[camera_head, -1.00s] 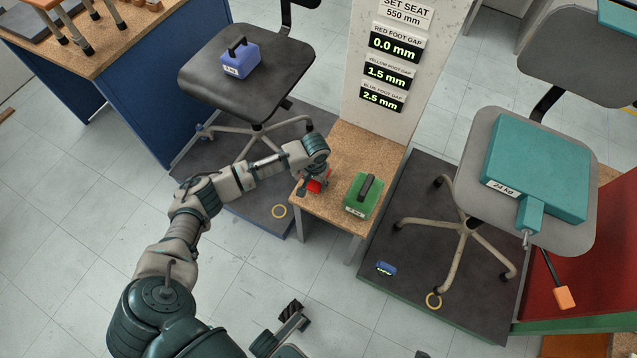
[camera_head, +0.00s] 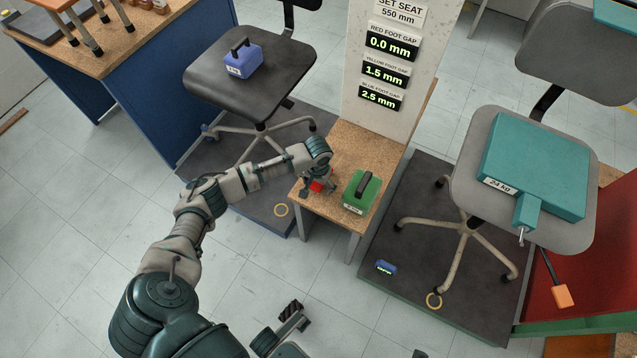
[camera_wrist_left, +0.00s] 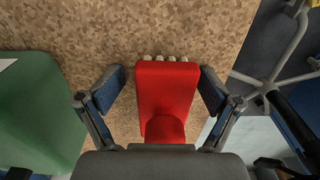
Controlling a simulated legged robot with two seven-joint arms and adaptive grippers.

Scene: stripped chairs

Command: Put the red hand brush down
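The red hand brush (camera_head: 317,186) lies on the small cork-topped table (camera_head: 345,146). Most of it is hidden by my left gripper (camera_head: 321,180) in the head view. A gap shows on the left side, and a very narrow one on the right.
A green weight (camera_head: 360,192) with a dark handle stands beside the brush on the table. A pale panel (camera_head: 385,120) with gap readouts rises behind. A chair with a blue weight (camera_head: 243,61) is at left, another with a teal 24 kg block (camera_head: 535,165) at right.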

